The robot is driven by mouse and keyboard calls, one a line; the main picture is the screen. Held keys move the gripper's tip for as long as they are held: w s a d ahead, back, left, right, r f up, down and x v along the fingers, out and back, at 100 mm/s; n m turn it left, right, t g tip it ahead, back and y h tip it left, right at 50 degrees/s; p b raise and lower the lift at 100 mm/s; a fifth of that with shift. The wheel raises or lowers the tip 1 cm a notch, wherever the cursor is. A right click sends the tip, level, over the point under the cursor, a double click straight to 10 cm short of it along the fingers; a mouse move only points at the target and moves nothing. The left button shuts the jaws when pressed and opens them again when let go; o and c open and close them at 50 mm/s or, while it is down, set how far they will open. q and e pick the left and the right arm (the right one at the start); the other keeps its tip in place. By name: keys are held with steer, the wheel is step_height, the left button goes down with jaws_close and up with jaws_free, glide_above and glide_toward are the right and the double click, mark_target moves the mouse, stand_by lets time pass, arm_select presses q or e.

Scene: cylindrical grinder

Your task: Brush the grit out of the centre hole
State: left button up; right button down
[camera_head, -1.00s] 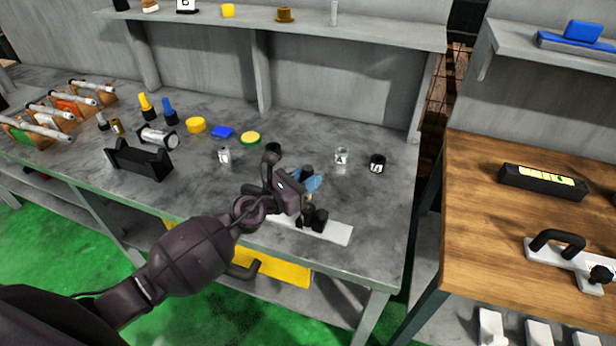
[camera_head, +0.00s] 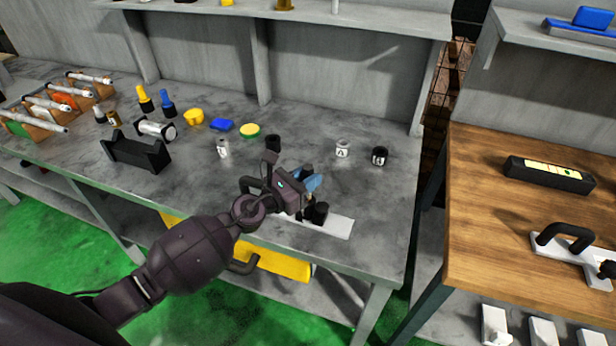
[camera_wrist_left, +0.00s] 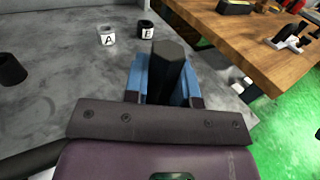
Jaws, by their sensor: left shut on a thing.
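My left gripper (camera_head: 311,184) has blue fingers and is over the front of the grey bench, above a white strip (camera_head: 335,226). In the left wrist view its blue fingers (camera_wrist_left: 166,84) are shut on a dark, angular-ended tool (camera_wrist_left: 171,62). The tool's working end is hidden, so I cannot tell whether it is a brush. A dark round piece (camera_head: 317,213) shows just below the fingers; I cannot tell whether it touches the tool. No centre hole or grit can be made out. My right gripper is out of view.
A white cup marked A (camera_head: 343,149) and a black cup (camera_head: 380,156) stand right of the gripper. A black V-shaped rest (camera_head: 138,151) and a silver cylinder (camera_head: 156,129) are at left. A wooden table (camera_head: 490,205) is at right, across a gap.

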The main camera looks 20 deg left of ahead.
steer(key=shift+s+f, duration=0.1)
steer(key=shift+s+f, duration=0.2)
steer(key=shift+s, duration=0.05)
arm_select(q)
steer(key=shift+f, duration=0.1)
steer(key=shift+f+b, duration=0.2)
steer(key=shift+b, duration=0.1)
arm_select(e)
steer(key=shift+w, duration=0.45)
arm_select(q)
steer(key=shift+f, duration=0.1)
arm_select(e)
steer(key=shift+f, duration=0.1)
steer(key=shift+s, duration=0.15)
arm_select(q)
steer(key=shift+s+a, duration=0.15)
steer(key=shift+a, duration=0.15)
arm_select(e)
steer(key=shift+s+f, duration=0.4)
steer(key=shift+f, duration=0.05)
arm_select(q)
steer(key=shift+d, duration=0.2)
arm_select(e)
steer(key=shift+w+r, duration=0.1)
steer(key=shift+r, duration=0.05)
